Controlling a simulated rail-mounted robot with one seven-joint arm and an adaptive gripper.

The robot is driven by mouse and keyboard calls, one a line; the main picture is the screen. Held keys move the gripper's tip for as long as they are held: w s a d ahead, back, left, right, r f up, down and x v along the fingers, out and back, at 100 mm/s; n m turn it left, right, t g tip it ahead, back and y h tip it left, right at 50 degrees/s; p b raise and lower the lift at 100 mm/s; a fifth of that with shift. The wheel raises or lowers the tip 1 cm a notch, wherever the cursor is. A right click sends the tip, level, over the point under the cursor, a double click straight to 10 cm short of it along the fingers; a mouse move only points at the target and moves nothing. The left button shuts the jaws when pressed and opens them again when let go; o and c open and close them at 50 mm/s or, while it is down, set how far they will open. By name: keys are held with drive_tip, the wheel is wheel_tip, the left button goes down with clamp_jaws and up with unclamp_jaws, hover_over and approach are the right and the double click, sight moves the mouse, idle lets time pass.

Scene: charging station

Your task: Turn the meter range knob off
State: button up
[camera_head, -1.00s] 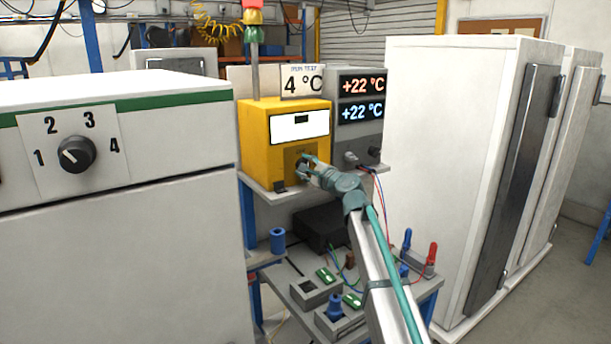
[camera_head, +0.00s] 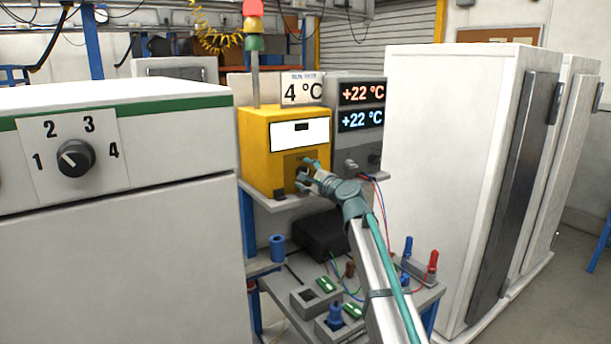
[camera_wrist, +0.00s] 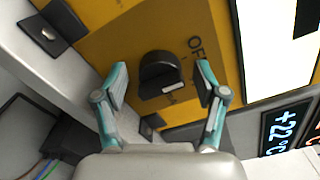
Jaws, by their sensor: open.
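The yellow meter (camera_head: 268,160) stands on a shelf and has a blank white display with a small dark bar. Its black range knob (camera_wrist: 161,80) sits between my open fingers in the wrist view, with a gap on each side.
A grey display unit (camera_head: 360,112) reading +22 °C twice stands right of the meter. A white cabinet with a four-position dial (camera_head: 76,158) is at the left. Tall white cabinets (camera_head: 440,180) stand at the right. A lower shelf holds blue and red plugs (camera_head: 432,262).

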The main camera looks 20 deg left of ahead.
drive_tip(key=shift+s+d, duration=0.1)
drive_tip(key=v, duration=1.1)
drive_tip(key=shift+s+d, duration=0.2)
drive_tip(key=shift+d, duration=0.15)
drive_tip(key=shift+r, duration=0.15)
